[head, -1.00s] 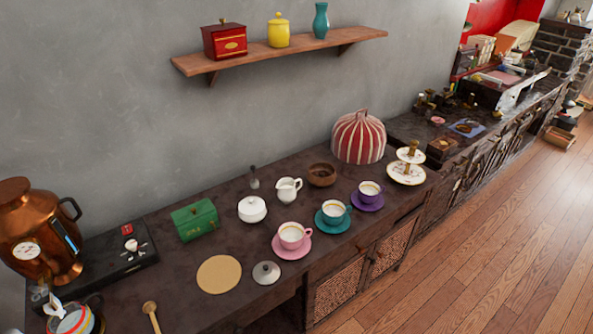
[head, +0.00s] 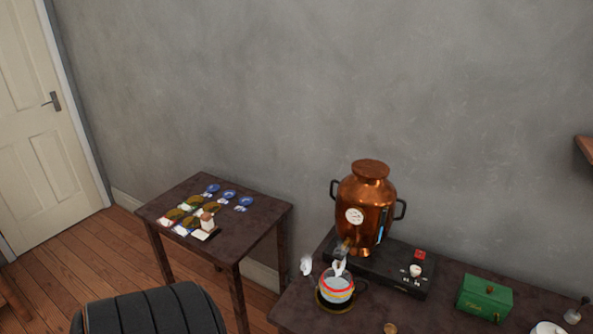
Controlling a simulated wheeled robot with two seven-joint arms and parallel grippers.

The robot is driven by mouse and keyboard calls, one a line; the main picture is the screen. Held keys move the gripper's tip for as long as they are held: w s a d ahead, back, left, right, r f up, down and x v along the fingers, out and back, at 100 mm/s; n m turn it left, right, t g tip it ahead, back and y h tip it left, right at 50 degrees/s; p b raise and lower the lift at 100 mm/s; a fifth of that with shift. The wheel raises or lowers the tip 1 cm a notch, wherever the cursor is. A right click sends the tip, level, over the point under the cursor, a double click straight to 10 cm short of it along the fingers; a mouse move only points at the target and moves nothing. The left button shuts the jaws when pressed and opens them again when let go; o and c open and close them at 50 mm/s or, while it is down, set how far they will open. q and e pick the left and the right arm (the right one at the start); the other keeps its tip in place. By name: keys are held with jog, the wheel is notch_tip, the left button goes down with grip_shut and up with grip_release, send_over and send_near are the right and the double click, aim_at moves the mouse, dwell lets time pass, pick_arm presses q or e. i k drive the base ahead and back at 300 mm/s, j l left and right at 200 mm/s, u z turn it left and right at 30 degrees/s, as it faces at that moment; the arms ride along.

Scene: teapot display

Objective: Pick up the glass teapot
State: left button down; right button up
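A clear round vessel with red and yellow bands, which looks like the glass teapot (head: 337,291), stands near the left end of the dark counter. It sits on a dark round base, just below the tap of a copper urn (head: 366,207). Small white parts show just above it and to its upper left; I cannot tell what they belong to. Neither of my grippers is in view, and nothing is seen touching the vessel.
The urn stands on a black base (head: 405,283) with a red knob. A green box (head: 484,299) is to the right. A small side table (head: 255,222) with blue dishes stands left. A black ribbed seat (head: 150,312) is at the bottom left. A door (head: 45,130) is far left.

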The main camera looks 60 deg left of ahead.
aim_at(339, 290)
jog(key=u, duration=1.35)
jog(key=l, duration=0.25)
jog(key=i+u, duration=0.05)
